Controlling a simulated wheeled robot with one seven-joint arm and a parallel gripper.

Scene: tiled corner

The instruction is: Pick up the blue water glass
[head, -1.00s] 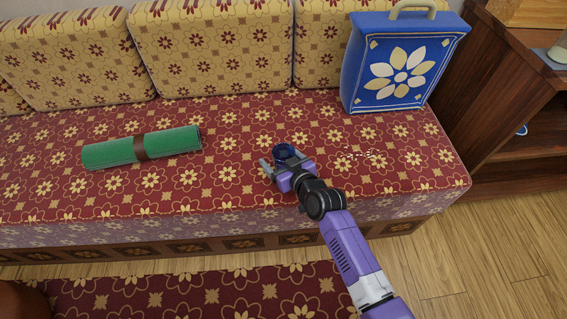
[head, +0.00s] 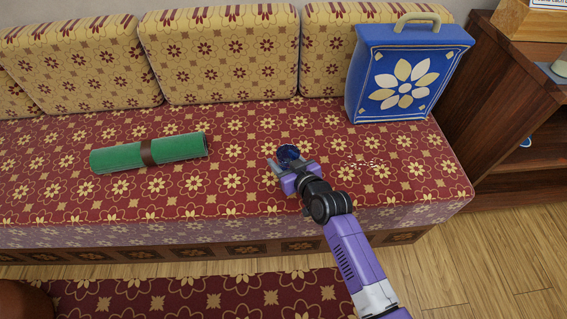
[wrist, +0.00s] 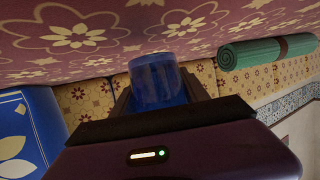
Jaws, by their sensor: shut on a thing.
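The blue water glass (head: 288,153) is small, dark blue and see-through. In the head view it sits at the end of my arm, over the red patterned seat. My gripper (head: 284,164) is shut on it, with a finger on each side. In the wrist view the glass (wrist: 156,78) stands out between the two fingers of my gripper (wrist: 160,95), and its lower part is hidden by the gripper body. I cannot tell exactly how far it is from the seat cloth.
The red patterned sofa seat (head: 235,190) has a rolled green mat (head: 115,158) at left and a blue flowered case (head: 405,85) at back right. Yellow cushions (head: 232,55) line the back. A dark wooden shelf (head: 505,110) stands at right. The seat between mat and gripper is clear.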

